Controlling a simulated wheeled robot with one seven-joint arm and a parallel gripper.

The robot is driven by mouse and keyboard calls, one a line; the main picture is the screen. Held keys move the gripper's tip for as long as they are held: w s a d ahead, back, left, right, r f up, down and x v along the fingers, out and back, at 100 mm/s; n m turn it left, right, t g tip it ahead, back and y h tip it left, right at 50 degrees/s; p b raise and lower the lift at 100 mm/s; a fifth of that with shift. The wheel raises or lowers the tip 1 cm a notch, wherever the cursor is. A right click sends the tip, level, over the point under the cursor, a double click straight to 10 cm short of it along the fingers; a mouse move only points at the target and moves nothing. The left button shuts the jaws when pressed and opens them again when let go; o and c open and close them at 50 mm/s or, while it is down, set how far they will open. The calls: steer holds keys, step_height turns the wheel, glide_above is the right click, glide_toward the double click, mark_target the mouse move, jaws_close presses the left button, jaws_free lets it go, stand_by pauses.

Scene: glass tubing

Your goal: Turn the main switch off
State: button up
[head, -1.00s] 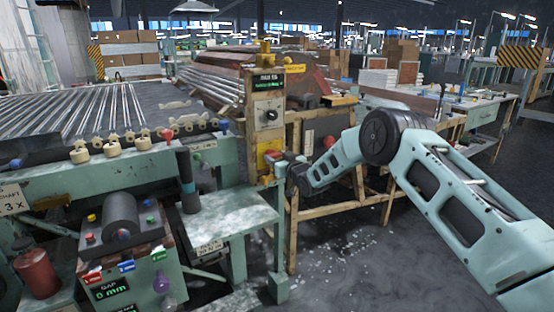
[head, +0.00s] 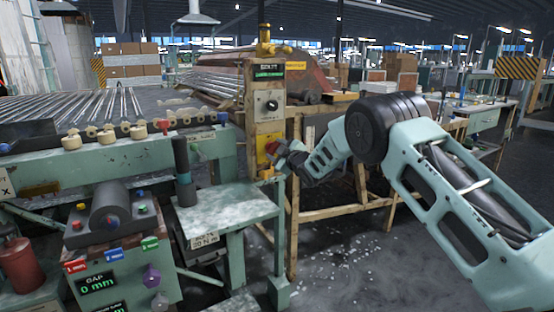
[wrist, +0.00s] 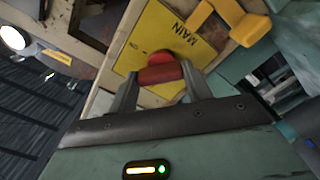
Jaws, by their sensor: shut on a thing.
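The main switch has a red handle (wrist: 160,75) on a yellow plate marked MAIN (wrist: 148,32). In the wrist view, my gripper (wrist: 158,84) has one finger on each side of the red handle and is shut on it. The handle lies crosswise between the fingertips, with a rounded red part just behind it. In the head view, the yellow plate (head: 262,141) is low on the wooden control post, and my gripper (head: 279,157) reaches it from the right. The fingers partly hide the switch there.
The post carries a dark rotary dial (head: 272,105) and a small green display (head: 269,71) above the switch. A yellow bracket (wrist: 232,20) sits close beside the plate. A green side table (head: 215,212) stands front left. The floor at right is open.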

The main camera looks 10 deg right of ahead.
steer(key=shift+a+f+n+b, duration=0.1)
steer(key=shift+a+n+b, duration=0.05)
steer(key=shift+n+b, duration=3.8)
steer(key=shift+n, duration=0.35)
steer(key=o, duration=1)
steer(key=shift+s, duration=0.15)
steer(key=p+v, duration=0.2)
steer(key=v, duration=1.5)
steer(key=shift+s, duration=0.1)
